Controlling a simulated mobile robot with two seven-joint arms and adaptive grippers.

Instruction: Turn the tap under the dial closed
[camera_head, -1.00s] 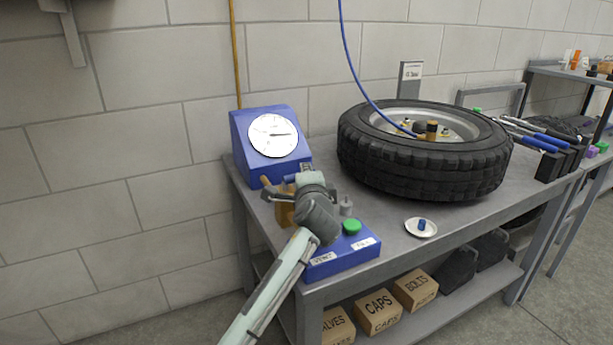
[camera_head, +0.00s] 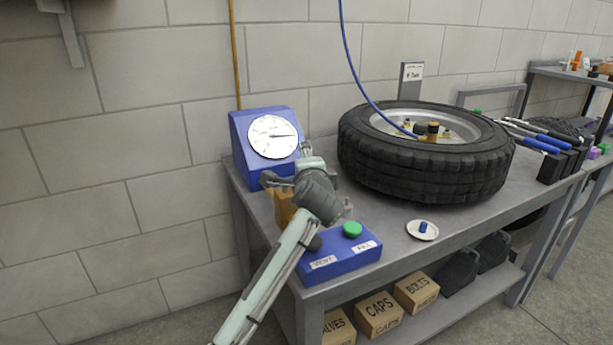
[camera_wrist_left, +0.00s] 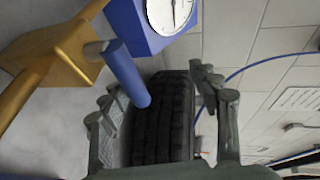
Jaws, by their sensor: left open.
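The dial (camera_head: 271,137) is a white face on a blue box at the bench's left end, its needle pointing right. It shows partly in the left wrist view (camera_wrist_left: 170,12). Below it is the tap's brass body (camera_head: 283,208), mostly behind my gripper. In the left wrist view the brass body (camera_wrist_left: 68,52) carries a blue lever (camera_wrist_left: 126,74). My left gripper (camera_head: 287,164) is open in front of the tap. In the wrist view its fingers (camera_wrist_left: 160,108) stand apart, with the lever's end between them, nearer the left finger. Contact cannot be told. My right gripper is out of view.
A blue box (camera_head: 340,250) with a green button (camera_head: 352,229) stands just right of my gripper. A large tyre (camera_head: 430,165) with a blue hose (camera_head: 352,65) lies behind on the bench. A small white dish (camera_head: 412,230) is at the front. The wall is close behind.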

